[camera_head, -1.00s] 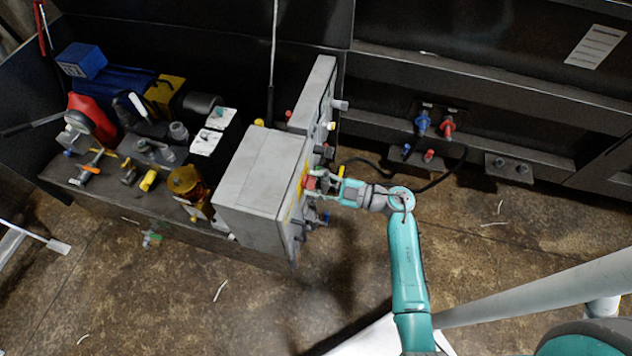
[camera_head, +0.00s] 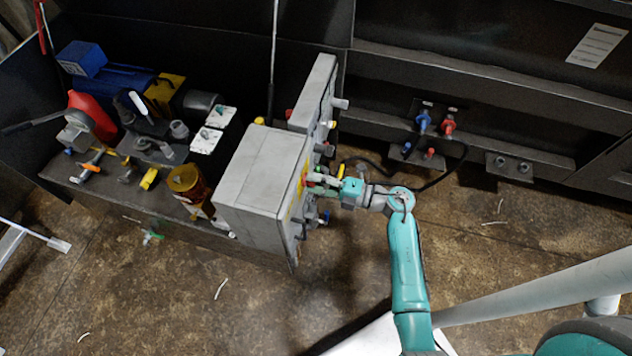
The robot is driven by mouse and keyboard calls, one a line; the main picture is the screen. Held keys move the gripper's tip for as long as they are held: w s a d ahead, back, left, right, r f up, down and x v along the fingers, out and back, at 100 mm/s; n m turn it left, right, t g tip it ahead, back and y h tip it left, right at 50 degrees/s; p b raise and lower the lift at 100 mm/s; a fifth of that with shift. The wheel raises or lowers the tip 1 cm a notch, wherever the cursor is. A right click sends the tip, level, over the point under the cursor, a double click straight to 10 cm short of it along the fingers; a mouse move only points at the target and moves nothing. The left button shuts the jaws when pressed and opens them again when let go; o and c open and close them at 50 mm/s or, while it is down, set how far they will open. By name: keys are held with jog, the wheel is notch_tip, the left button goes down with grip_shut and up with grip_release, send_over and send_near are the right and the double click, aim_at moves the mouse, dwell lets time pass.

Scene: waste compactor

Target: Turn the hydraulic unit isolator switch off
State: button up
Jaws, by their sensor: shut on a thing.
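The grey control cabinet (camera_head: 262,172) stands at the middle of the view, its front face turned to the right and seen almost edge-on. A small red switch handle (camera_head: 312,182) on a yellow plate (camera_head: 302,182) sits on that face. My gripper (camera_head: 319,181) reaches in from the right and is shut on the red switch handle. The fingers cover much of the handle, so its exact angle cannot be told.
A narrower grey box (camera_head: 316,90) with several knobs stands behind the cabinet. The hydraulic unit with a blue motor (camera_head: 122,80) and an amber bowl (camera_head: 188,184) is at left. A black cable (camera_head: 440,184) runs behind my arm. Floor (camera_head: 370,275) is clear in front.

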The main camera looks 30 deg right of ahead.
jog(key=shift+f+n, duration=0.1)
jog(key=shift+n, duration=0.6)
jog(key=o, duration=1.1)
jog(key=shift+o, duration=0.2)
jog(key=shift+s, duration=0.1)
jog(key=v, duration=1.1)
jog(key=shift+s+d, duration=0.25)
jog(key=shift+d, duration=0.05)
